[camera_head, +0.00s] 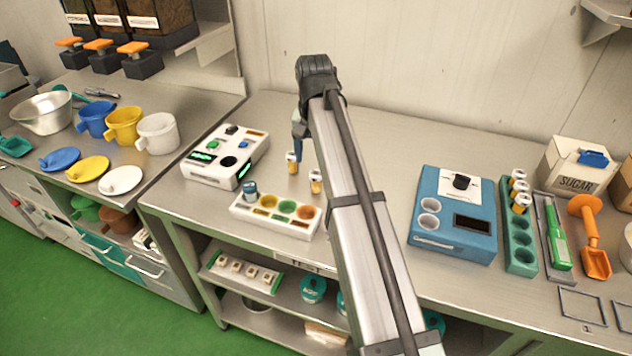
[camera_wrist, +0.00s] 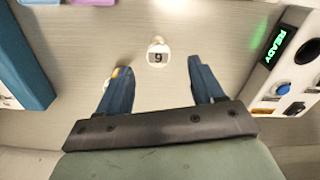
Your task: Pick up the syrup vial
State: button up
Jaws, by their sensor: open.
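Two small vials with orange-and-white bands stand on the steel worktop in the head view, a left vial (camera_head: 292,162) and a right vial (camera_head: 316,181) beside my arm. I cannot tell which one is the syrup vial. In the wrist view a white-topped vial (camera_wrist: 158,53) marked with a 6 or 9 stands just beyond and between my fingertips, apart from them. My gripper (camera_wrist: 160,76) is open and empty; it also shows in the head view (camera_head: 298,138), largely hidden by the arm. A small orange patch shows at the left finger's tip in the wrist view.
A white device (camera_head: 228,156) with a lit display stands left, and a white tray (camera_head: 243,212) with coloured wells stands in front. A blue device (camera_head: 453,238) and a green rack (camera_head: 520,264) holding vials stand right. The worktop behind the vials is clear.

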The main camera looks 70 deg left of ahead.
aim_at(316, 173)
jog(key=shift+w+a+f, duration=0.1)
jog(key=shift+w+f, duration=0.05)
jog(key=shift+f, duration=1.85)
jog(key=shift+w+f, duration=0.15)
jog(key=shift+f, duration=1.85)
jog(key=c, duration=1.1)
